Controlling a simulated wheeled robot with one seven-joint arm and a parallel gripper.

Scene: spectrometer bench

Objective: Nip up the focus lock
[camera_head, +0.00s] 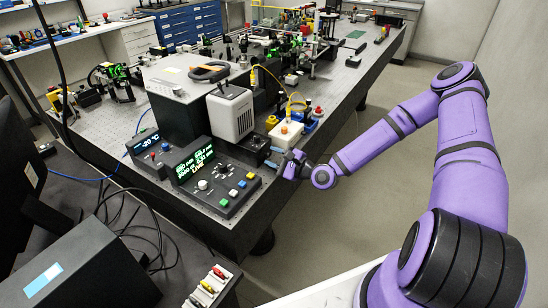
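My gripper (274,157) is at the near right edge of the optical bench (337,102), at the end of my purple arm. Its small blue-grey fingertips point left, toward a dark block (254,143) beside the grey camera-like housing (231,112). The gripper is too small here to tell whether its fingers are apart, or whether they touch anything. I cannot pick out the focus lock for certain; it may be on the dark block or hidden by the gripper.
A control box with a green display (194,161), a knob and coloured buttons stands left of the gripper. A white box with a yellow cable (286,133) stands just behind it. A dark instrument (62,268) and cables lie in the left foreground. The floor right of the bench is clear.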

